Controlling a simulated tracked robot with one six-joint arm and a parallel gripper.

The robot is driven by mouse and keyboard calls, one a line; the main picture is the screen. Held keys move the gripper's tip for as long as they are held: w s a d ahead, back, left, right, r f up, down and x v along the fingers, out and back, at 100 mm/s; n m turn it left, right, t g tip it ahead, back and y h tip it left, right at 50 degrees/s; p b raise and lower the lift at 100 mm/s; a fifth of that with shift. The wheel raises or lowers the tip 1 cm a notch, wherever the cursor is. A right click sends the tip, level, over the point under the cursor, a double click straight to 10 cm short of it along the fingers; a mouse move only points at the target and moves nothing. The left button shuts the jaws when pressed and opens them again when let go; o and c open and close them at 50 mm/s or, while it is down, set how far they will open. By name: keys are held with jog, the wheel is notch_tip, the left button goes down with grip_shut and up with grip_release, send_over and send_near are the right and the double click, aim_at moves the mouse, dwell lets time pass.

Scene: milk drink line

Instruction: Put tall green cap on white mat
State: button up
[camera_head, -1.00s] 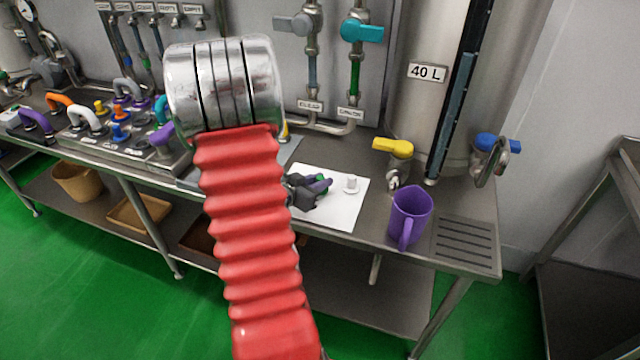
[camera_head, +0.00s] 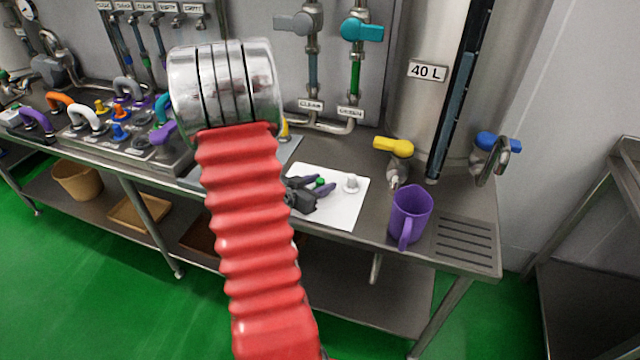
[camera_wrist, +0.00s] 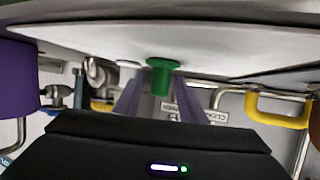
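The green cap (camera_head: 320,182) stands on the white mat (camera_head: 335,216), left of a white cap (camera_head: 351,184). In the wrist view, which looks upside down, the green cap (camera_wrist: 161,78) has its wide flange against the mat (camera_wrist: 215,55) and seems upright. My gripper (camera_head: 321,184) is low over the mat with its purple fingers spread. In the wrist view the fingers of my gripper (camera_wrist: 158,100) lie on either side of the green cap, with gaps between. The white cap (camera_wrist: 129,65) is partly hidden behind a finger.
A purple jug (camera_head: 409,214) stands right of the mat, near the table edge. A yellow-handled tap (camera_head: 394,147) is behind it. Handles and small caps fill a tray (camera_head: 128,146) at the left.

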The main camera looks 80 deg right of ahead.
jog(key=shift+r, duration=0.15)
jog(key=v, duration=1.2)
jog(key=shift+r, duration=0.1)
jog(key=shift+d, duration=0.1)
dwell(0.4)
